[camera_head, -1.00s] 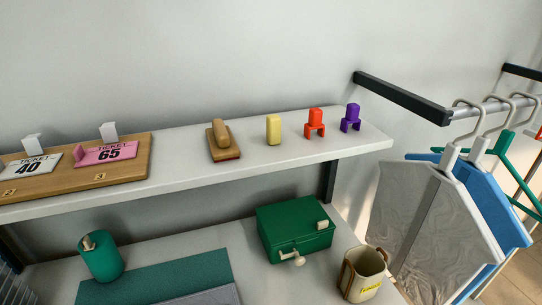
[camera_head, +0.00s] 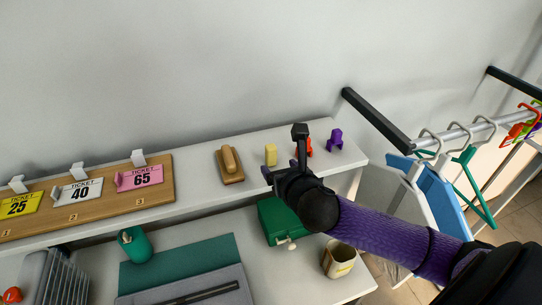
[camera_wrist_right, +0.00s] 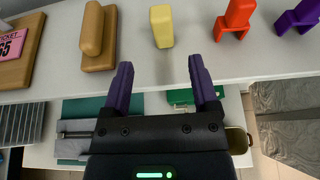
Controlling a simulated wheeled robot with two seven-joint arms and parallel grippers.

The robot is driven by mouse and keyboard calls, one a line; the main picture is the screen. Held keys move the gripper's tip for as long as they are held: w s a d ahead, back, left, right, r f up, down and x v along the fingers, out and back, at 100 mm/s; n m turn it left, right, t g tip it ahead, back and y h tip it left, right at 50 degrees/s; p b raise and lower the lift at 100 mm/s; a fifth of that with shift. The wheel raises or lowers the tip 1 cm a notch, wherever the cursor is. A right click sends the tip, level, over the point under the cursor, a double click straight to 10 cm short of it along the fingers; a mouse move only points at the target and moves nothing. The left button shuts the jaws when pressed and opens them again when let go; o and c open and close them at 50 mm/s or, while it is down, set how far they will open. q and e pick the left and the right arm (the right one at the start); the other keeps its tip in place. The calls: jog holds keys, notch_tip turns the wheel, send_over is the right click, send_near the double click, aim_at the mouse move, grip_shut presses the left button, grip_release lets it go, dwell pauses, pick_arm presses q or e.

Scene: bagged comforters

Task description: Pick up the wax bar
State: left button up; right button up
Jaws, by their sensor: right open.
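The wax bar (camera_head: 271,155) is a small pale yellow upright block on the white upper shelf, between a wooden brush and a red clip. It also shows in the right wrist view (camera_wrist_right: 161,26), beyond the fingertips and roughly between them. My right gripper (camera_head: 284,155) reaches over the shelf's front edge, beside the wax bar in the head view. In the right wrist view its two purple fingers (camera_wrist_right: 158,72) are spread apart with nothing between them. The gripper and the wax bar are apart. My left gripper is not in view.
The wooden brush (camera_head: 229,165) stands left of the bar. The red clip (camera_wrist_right: 235,18), partly hidden in the head view, and a purple clip (camera_head: 335,140) stand right. A ticket board (camera_head: 100,208) lies farther left. A green box (camera_head: 275,222) and mug (camera_head: 339,259) stand below.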

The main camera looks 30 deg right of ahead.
aim_at(268, 151)
jog(key=x, duration=1)
jog(key=shift+w+d+r, duration=0.1)
jog(key=shift+d+r, duration=0.05)
jog(key=shift+r, duration=0.25)
grip_shut()
